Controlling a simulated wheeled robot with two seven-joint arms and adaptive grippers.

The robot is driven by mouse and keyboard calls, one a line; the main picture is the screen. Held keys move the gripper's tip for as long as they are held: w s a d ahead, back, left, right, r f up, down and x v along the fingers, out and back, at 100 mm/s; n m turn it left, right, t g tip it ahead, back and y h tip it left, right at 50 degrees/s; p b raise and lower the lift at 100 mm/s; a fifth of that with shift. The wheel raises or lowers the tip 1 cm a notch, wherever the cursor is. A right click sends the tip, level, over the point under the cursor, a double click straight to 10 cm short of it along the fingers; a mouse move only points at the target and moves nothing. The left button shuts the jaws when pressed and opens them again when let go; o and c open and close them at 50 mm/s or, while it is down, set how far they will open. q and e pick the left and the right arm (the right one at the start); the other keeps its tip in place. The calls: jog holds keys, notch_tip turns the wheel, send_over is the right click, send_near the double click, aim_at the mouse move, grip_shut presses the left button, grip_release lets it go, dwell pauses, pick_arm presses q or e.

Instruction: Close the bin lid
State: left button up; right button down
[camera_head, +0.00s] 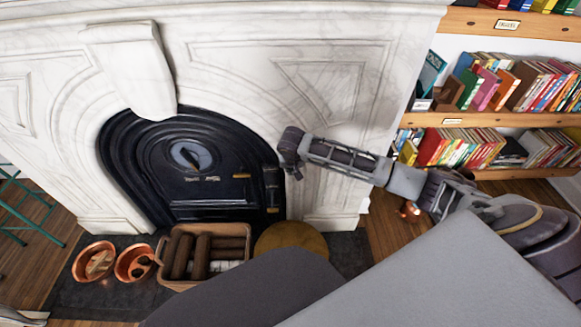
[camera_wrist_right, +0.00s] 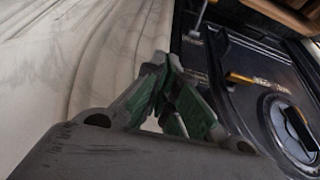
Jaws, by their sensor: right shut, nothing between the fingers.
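A round brass-coloured top (camera_head: 291,238) shows on the dark hearth slab, partly hidden by my grey body. I cannot tell whether it is the bin's lid or how far it is open. My right gripper (camera_head: 292,168) is in front of the marble surround, at the right edge of the black fireplace insert and above the brass top, apart from it. In the right wrist view the gripper (camera_wrist_right: 165,75) is shut and empty, with the insert beside it to the right. No bin shows in that view. My left gripper is not in view.
The black insert (camera_head: 190,190) has a round dial and brass fittings. A basket of dark logs (camera_head: 247,231) stands left of the brass top, with two copper pots (camera_head: 84,246) farther left. Bookshelves (camera_head: 470,120) stand at right. A green stool (camera_head: 20,225) is far left.

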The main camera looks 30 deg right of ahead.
jog(key=shift+w+d+f+b, duration=0.15)
jog(key=shift+w+d+b, duration=0.1)
jog(key=shift+w+b, duration=0.25)
jog(key=shift+s, duration=0.1)
dwell(0.4)
